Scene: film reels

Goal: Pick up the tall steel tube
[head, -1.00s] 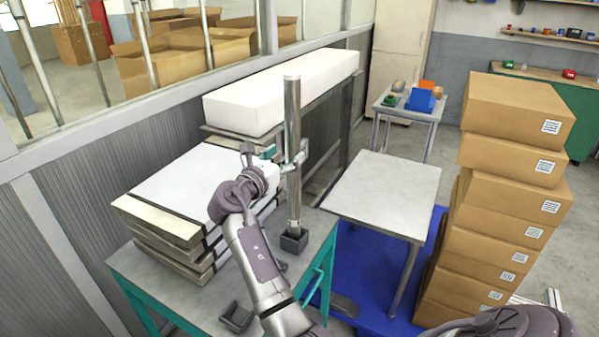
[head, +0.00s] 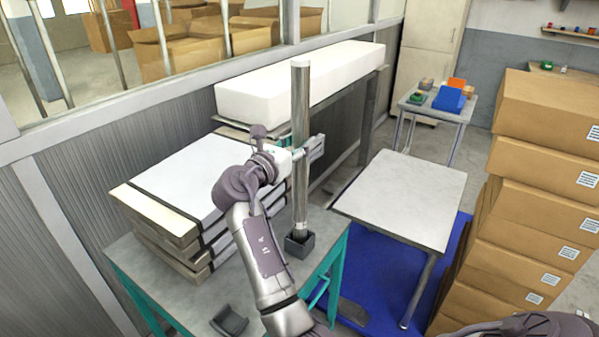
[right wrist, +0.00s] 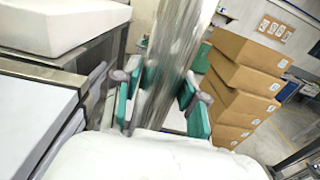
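The tall steel tube (head: 300,95) stands upright with its foot in a small dark square holder (head: 299,246) on the teal-framed table (head: 185,295). My right gripper (head: 307,150) is around the tube at about mid-height, with a finger showing past its right side. In the right wrist view, the tube (right wrist: 172,70) runs between the teal finger pads of the gripper (right wrist: 160,100). The pads flank it on both sides, and a gap seems to show beside the right pad, so the fingers look open. My left gripper is not in view.
Strapped panels (head: 170,180) are stacked left of the tube. A long white block (head: 300,80) lies behind it. A bare grey table (head: 405,195) and tall stacked cartons (head: 530,210) stand to the right. An empty dark cradle (head: 229,321) lies on the table's front part.

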